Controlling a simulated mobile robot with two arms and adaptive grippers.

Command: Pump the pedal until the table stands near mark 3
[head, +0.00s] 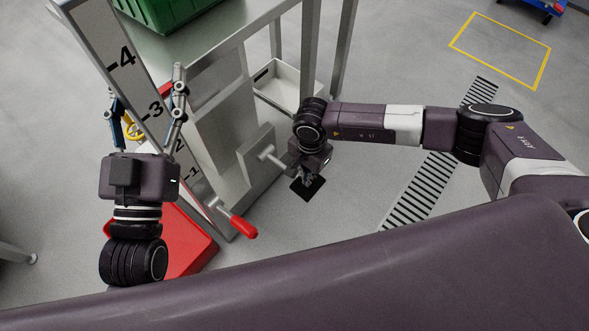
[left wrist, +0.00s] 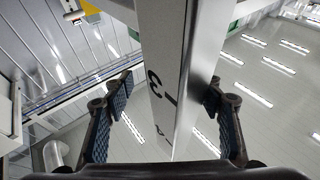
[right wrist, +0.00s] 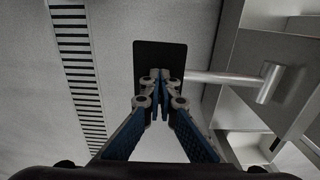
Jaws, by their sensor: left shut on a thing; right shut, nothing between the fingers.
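The marked post (head: 125,62) stands tilted in the head view, with black marks 1 to 4. My left gripper (head: 148,92) is shut around it near mark 3, one finger on each side. The post also fills the middle of the left wrist view (left wrist: 165,60). The steel table (head: 215,42) stands beside the post; I cannot tell which mark it is level with. The black pedal pad (right wrist: 160,50) sits at the end of a metal bar (right wrist: 225,77). My right gripper (right wrist: 160,78) is shut and empty over the pad; whether it touches is unclear.
A green bin (head: 165,10) sits on the table. A red-handled lever (head: 238,227) sticks out beside the post's foot, near a red base (head: 190,245). A white tray (head: 285,85) is under the table. A striped floor strip (head: 425,195) lies right; the floor around it is open.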

